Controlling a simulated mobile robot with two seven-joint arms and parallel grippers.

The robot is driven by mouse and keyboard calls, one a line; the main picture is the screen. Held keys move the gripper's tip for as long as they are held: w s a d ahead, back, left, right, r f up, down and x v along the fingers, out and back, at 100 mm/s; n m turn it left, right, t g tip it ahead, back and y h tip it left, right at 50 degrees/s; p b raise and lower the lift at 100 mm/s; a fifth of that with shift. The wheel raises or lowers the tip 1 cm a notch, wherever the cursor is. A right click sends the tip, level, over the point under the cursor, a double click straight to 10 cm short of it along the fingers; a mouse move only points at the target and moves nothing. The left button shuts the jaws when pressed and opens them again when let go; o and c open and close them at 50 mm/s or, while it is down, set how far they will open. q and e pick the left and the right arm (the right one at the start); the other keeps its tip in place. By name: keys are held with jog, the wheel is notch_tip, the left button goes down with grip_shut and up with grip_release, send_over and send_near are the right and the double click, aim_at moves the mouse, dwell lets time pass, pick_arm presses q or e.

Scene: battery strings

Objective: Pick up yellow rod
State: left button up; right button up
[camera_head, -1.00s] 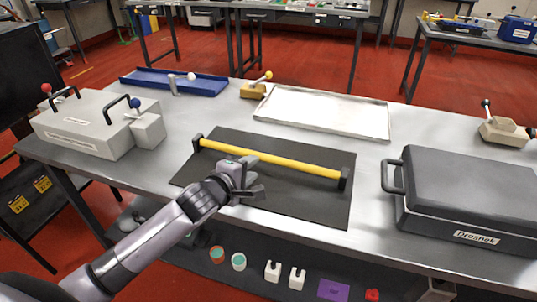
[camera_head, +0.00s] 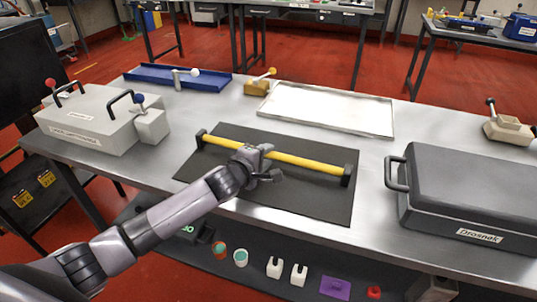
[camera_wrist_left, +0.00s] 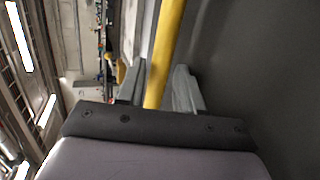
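The yellow rod (camera_head: 308,164) lies across two black end supports on a dark mat (camera_head: 310,203) on the metal table. My left gripper (camera_head: 272,163) is at the rod, left of its middle, and hides a short part of it. In the left wrist view the yellow rod (camera_wrist_left: 165,50) runs between the two grey fingers (camera_wrist_left: 160,88), which stand apart with a gap on the right side. The left gripper is open around the rod. My right gripper is not in view.
A grey case (camera_head: 470,190) stands right of the mat and a light grey box (camera_head: 85,125) with levers stands at the left. A silver tray (camera_head: 330,108) and a blue tray (camera_head: 170,79) lie behind. A shelf with small parts is below.

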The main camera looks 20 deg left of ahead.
pick_arm(q)
grip_shut()
jog(key=shift+r, duration=0.1)
jog(key=shift+r, duration=0.15)
